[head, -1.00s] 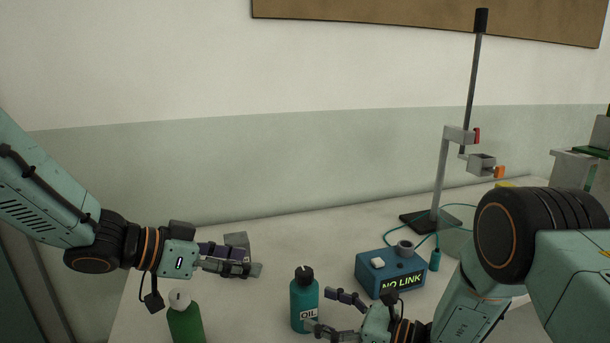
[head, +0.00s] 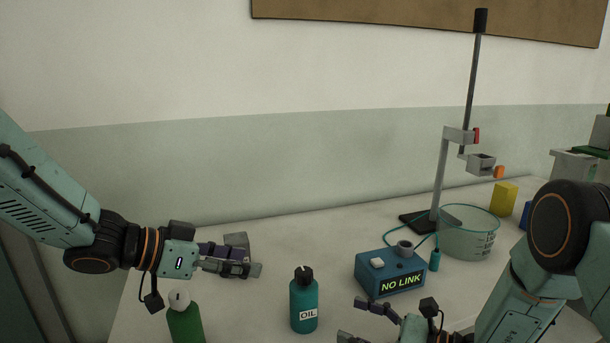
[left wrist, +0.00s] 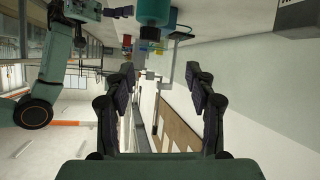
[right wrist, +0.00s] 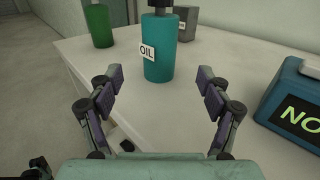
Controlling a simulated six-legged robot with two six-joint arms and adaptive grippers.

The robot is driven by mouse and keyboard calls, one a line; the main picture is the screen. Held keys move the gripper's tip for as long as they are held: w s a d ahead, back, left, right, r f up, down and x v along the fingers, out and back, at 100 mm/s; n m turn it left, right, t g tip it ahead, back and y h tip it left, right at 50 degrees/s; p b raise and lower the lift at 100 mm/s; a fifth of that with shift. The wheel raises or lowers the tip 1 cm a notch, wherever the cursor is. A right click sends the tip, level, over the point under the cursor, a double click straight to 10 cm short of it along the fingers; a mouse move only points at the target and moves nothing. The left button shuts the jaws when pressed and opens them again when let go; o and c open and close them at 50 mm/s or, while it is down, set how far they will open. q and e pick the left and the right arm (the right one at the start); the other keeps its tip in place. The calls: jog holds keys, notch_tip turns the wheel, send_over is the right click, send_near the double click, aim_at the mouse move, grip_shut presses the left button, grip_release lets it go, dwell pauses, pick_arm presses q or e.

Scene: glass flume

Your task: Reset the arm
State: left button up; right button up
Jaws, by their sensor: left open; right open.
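My right gripper (head: 362,320) is open and empty at the front of the table, low in the head view. In the right wrist view its fingers (right wrist: 160,92) are spread, with the teal OIL bottle (right wrist: 158,45) standing upright beyond them, untouched. The bottle (head: 304,300) stands between my two grippers in the head view. My left gripper (head: 245,261) is held at the left, above the table, close to a grey block (head: 237,241). In the left wrist view its fingers (left wrist: 160,85) are apart with nothing between them.
A green bottle (head: 185,320) stands at the front left. A blue box reading NO LINK (head: 392,272) is right of the OIL bottle. Behind it are a stand (head: 440,180), a clear beaker (head: 468,235) and a yellow block (head: 503,198). The table's back middle is clear.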

aim_at(316, 307)
jog(key=x, duration=1.1)
jog(key=shift+w+a, duration=0.1)
jog(key=shift+a, duration=0.1)
jog(key=shift+d, duration=0.1)
pick_arm(q)
jog(key=x, duration=0.3)
jog(key=shift+w+d+f, duration=0.1)
jog(key=shift+d, duration=0.05)
jog(key=shift+a, duration=0.2)
